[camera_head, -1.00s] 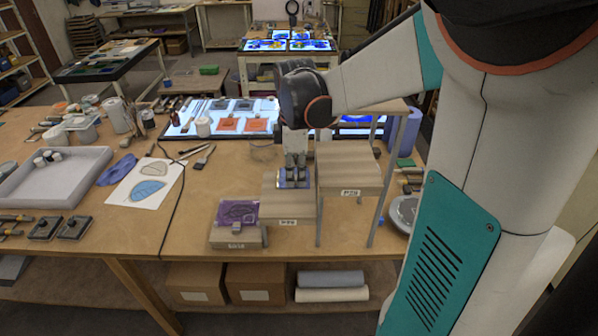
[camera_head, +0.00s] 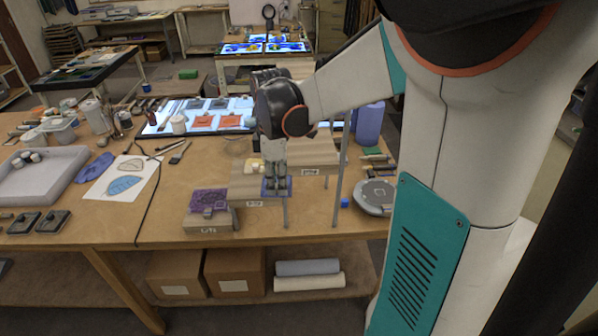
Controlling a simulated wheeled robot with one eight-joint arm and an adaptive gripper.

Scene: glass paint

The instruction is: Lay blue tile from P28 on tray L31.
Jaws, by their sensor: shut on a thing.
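My gripper (camera_head: 277,187) points down, shut on a flat blue tile (camera_head: 266,191), at the right front of the middle wooden stand (camera_head: 240,192). The jaws hide much of the tile, and I cannot tell whether it touches the stand. A taller wooden stand (camera_head: 318,157) is just behind and right of the gripper. All three bear front labels, too small to read surely, so I cannot tell which is P28 or L31.
A cream object (camera_head: 254,165) sits behind the gripper. A small blue cube (camera_head: 344,203) and a round grey device (camera_head: 375,196) are on the table at right. A light panel (camera_head: 158,128) with orange tiles lies behind.

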